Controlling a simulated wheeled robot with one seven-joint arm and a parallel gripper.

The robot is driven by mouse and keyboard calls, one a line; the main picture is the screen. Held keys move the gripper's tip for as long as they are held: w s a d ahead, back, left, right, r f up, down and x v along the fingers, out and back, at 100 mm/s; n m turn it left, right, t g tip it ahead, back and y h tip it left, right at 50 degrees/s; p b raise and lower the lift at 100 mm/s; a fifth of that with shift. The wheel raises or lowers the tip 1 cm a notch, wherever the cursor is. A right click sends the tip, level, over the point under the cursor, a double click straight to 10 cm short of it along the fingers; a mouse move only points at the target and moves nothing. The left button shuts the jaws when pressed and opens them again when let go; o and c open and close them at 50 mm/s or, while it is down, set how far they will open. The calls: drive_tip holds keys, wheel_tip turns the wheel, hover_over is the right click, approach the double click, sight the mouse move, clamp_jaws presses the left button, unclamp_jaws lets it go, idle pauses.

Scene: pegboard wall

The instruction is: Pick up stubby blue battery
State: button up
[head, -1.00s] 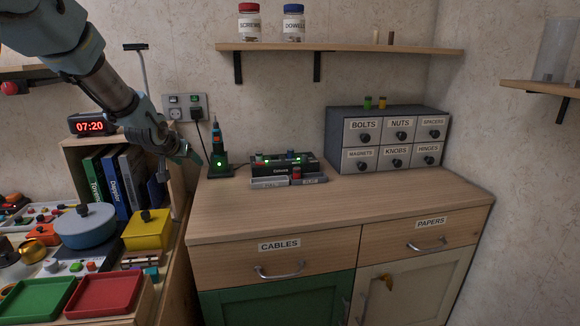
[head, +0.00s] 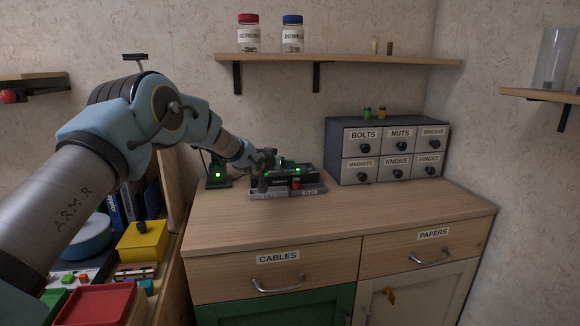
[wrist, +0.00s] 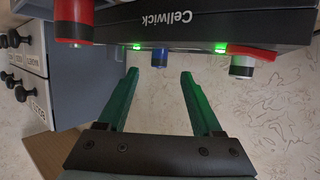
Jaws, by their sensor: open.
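The stubby blue battery (wrist: 159,57) shows in the wrist view at the front of the black Cellwick charger (wrist: 200,22), close to a green light. My gripper (wrist: 159,74) is open, with one green finger on each side of the battery's line. The battery appears between and just beyond the fingertips; contact cannot be told. In the head view my gripper (head: 268,164) is at the left part of the charger (head: 314,188), and I cannot make out the blue battery there.
A red battery (wrist: 73,20) and a white-and-red one (wrist: 243,66) flank the blue one. A small-drawer cabinet (head: 386,150) stands right of the charger. A dark device with a green light (head: 217,178) stands left. The front of the wooden top (head: 340,215) is clear.

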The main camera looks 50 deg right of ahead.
sight(288, 170)
drive_tip(key=p+x, duration=0.2)
drive_tip(key=x, duration=0.2)
drive_tip(key=shift+s+d, duration=0.1)
drive_tip(key=shift+w+d+f+p, duration=0.25)
drive_tip(key=shift+d+p, duration=0.15)
drive_tip(key=shift+c, duration=0.2)
clamp_jaws()
